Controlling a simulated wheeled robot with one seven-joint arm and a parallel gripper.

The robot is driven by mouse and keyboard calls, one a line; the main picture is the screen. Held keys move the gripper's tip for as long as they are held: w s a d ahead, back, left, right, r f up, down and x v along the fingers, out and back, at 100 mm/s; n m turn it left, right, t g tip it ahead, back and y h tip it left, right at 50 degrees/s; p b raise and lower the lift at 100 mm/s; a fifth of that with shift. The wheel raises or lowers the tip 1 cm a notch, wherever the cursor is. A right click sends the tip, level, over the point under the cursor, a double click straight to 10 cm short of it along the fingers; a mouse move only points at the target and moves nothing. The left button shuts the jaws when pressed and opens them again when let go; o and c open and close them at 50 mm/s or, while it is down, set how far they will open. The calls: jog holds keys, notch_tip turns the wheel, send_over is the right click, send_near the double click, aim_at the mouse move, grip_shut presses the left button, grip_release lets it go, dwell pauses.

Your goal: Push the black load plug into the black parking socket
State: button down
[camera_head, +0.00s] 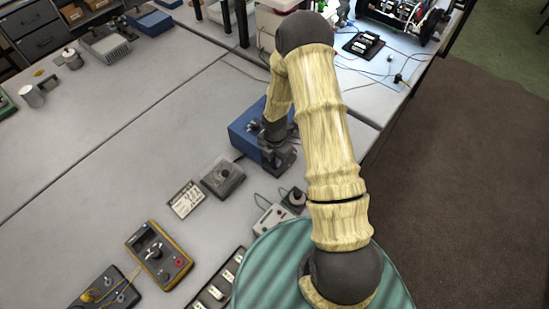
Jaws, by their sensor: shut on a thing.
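My gripper (277,155) points down at the front right of a blue box (245,131) on the grey bench. It is shut on a small dark thing, which I take to be the black load plug. The dark fingers and the thing blend together, so its outline cannot be made out. I cannot pick out the black parking socket for certain; the area under my gripper is hidden. A small dark box with a round black top (294,197) stands just below my gripper in the picture, beside a pale box with green leads (270,218).
A grey box with a knob (222,177) and a white printed card (187,199) lie to the left. A yellow-edged meter (158,254) and a black tray of small parts (216,293) are nearer. The bench's left middle (110,150) is clear.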

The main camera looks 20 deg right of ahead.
jog(key=c, duration=1.2)
grip_release()
jog(key=shift+r, duration=0.1)
notch_tip(320, 180, up, 17)
jog(key=b, duration=0.2)
jog(key=shift+b, duration=0.4)
jog(key=shift+s+r, duration=0.1)
jog(key=s+r+m+t+b, duration=0.2)
jog(key=s+m, duration=1.2)
jog(key=m, duration=1.1)
jog(key=shift+s+r+t+b, duration=0.25)
jog(key=shift+r+b, duration=0.3)
jog(key=shift+b, duration=0.3)
